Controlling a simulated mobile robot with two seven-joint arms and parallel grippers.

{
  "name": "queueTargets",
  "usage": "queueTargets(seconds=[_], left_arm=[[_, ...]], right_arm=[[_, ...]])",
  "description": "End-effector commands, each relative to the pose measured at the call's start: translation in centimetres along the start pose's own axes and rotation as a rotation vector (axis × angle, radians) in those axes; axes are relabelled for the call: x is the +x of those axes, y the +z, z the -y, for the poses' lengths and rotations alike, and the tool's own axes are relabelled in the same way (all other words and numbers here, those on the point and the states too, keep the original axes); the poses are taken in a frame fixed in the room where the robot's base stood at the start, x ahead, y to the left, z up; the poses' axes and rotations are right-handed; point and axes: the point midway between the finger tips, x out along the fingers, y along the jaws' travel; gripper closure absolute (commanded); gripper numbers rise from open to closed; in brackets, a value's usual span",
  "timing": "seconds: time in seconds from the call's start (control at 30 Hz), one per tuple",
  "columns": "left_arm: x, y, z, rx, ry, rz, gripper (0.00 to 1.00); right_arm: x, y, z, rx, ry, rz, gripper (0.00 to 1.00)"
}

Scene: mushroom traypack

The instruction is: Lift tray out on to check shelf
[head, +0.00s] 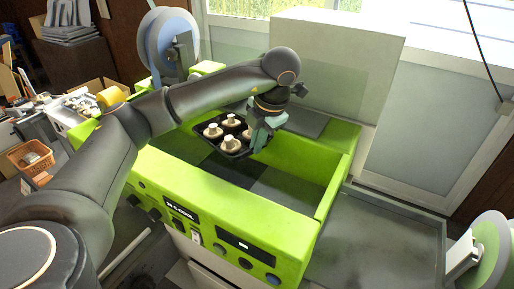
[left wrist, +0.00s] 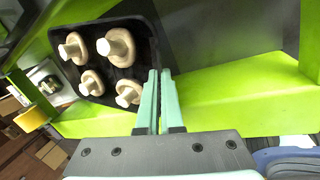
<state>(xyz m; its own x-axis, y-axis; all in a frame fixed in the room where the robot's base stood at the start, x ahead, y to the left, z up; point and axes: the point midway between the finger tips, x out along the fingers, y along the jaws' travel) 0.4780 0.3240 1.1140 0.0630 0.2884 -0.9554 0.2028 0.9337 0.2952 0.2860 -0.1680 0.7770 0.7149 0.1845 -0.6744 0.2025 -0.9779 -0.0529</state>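The black tray (head: 237,150) holds several pale mushrooms, stems up, and is over the open well of the green machine (head: 215,214). It also shows in the left wrist view (left wrist: 147,28), with the mushrooms standing in it. My left gripper (head: 262,140) is at the tray's right side. Its two pale green fingers (left wrist: 161,75) are close together at the tray's edge and appear shut on its rim. The tray looks raised above the well floor, roughly level. A flat grey surface (head: 375,243), possibly the check shelf, lies right of the machine. My right gripper is not in view.
The machine's green right wall (head: 338,180) stands between the well and the grey surface, which is bare. A film roll (head: 170,45) stands at the back left. A green and white disc (head: 490,250) is at the right edge. A white panel (head: 335,65) rises behind.

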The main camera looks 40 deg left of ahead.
Motion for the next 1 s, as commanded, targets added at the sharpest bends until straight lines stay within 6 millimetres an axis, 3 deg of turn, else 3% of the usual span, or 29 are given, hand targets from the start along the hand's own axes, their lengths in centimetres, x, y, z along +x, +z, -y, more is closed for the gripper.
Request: queueTargets(seconds=[0.4, 1.0], left_arm=[[-2.4, 0.0, -0.8, -0.001, 0.001, 0.002, 1.0], [-2.9, -0.8, -0.4, 0.001, 0.001, 0.003, 1.0]], right_arm=[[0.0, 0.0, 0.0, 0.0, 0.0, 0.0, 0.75], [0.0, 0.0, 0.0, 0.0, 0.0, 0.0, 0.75]])
